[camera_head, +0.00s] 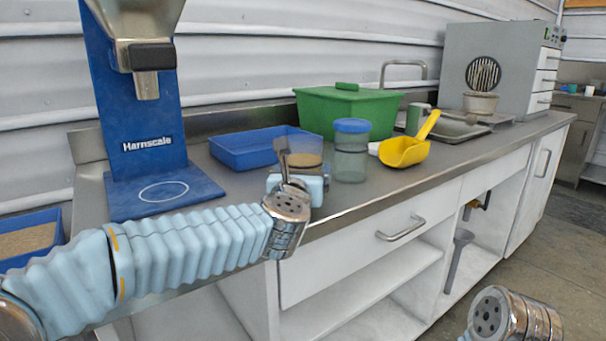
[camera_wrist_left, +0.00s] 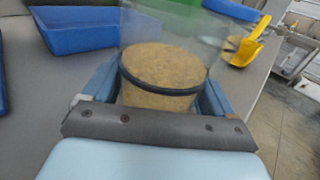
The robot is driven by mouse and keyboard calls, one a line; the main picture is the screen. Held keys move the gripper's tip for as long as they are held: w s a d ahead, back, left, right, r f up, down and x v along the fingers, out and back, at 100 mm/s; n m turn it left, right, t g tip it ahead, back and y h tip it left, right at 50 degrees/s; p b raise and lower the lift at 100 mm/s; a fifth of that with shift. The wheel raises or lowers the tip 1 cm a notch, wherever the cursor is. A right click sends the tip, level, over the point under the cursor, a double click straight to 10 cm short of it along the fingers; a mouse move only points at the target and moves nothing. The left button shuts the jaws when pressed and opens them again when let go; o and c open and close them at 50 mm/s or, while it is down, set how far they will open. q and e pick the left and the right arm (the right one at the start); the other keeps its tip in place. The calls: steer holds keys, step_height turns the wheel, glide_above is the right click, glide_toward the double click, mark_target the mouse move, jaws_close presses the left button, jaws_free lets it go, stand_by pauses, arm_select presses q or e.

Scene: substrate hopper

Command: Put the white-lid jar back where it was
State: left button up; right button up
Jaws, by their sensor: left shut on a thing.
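A clear jar with tan, grainy contents and a dark band (camera_wrist_left: 165,75) stands between the fingers of my left gripper (camera_head: 298,187). The gripper is shut around its sides. In the head view the jar (camera_head: 306,162) is partly hidden behind the gripper and wrist, at the front part of the counter. Its lid cannot be made out, and the top of the jar is cut off in the wrist view. I cannot tell whether its base touches the counter.
A blue-lidded jar (camera_head: 351,152) and a yellow scoop (camera_head: 405,152) stand right of the held jar. A blue tray (camera_head: 230,152) and a green bin (camera_head: 346,107) are behind. The blue Harnscale hopper stand (camera_head: 138,110) is left. The counter's front edge (camera_head: 400,188) is close.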

arm_select(q)
steer(key=shift+f+b, duration=0.2)
steer(key=shift+b, duration=0.1)
steer(key=o, duration=1.2)
steer(key=shift+o, duration=0.2)
steer(key=shift+r, duration=0.1)
steer(key=shift+r+p, duration=0.25)
steer(key=shift+p, duration=0.2)
steer(key=s, duration=0.4)
steer(key=s+a+b, duration=0.1)
steer(key=s, duration=0.3)
steer(key=s+a+b, duration=0.1)
steer(key=s, duration=0.3)
steer(key=shift+f, duration=0.15)
